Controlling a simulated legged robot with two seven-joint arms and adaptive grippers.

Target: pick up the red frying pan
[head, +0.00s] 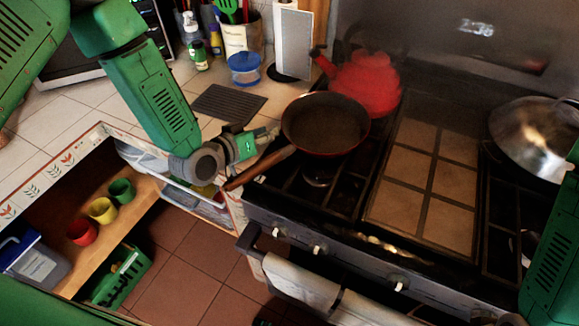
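The red frying pan (325,124) has a dark inside and a red outer rim. It sits over the left burners of the stove, in front of the red kettle. Its brown wooden handle (258,167) points toward the lower left, past the stove's front edge. My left gripper (268,136) is just above and behind the handle, close to the pan's left side. Its fingers are small and partly merge with the background, so I cannot tell whether they are open or touching the handle. My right arm shows at the right edge; its gripper is out of view.
The red kettle (362,84) stands right behind the pan. A metal wok with a lid (537,136) is on the right burners. A dark mat (228,104) lies on the counter. An open drawer (190,190) and an oven rail with a towel (300,284) are below.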

